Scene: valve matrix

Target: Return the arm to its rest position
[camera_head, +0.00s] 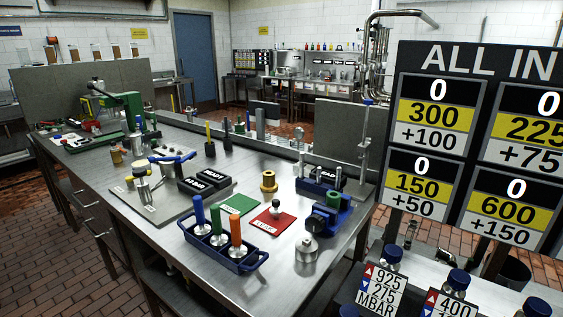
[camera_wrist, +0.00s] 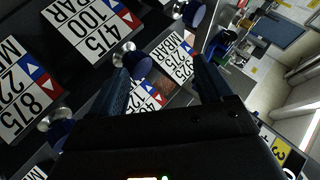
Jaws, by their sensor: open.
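My gripper (camera_wrist: 162,84) shows in the wrist view with its two dark blue fingers spread apart and nothing between them. Beyond the fingers are blue-capped valve knobs (camera_wrist: 138,62) and white pressure labels (camera_wrist: 84,28) on a dark panel. I cannot tell whether a finger touches the nearest knob. In the head view neither my arm nor my gripper shows. There, several blue-capped valves (camera_head: 457,281) and labels such as 925/275 MBAR (camera_head: 382,291) stand at the bottom right.
A black score board (camera_head: 463,60) rises at the right, above the valves. A long steel workbench (camera_head: 165,236) on the left carries a blue holder (camera_head: 240,262) with colored-handled tools, a green mat (camera_head: 239,205) and a red mat (camera_head: 268,222). Tiled floor (camera_head: 60,265) lies clear at the left.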

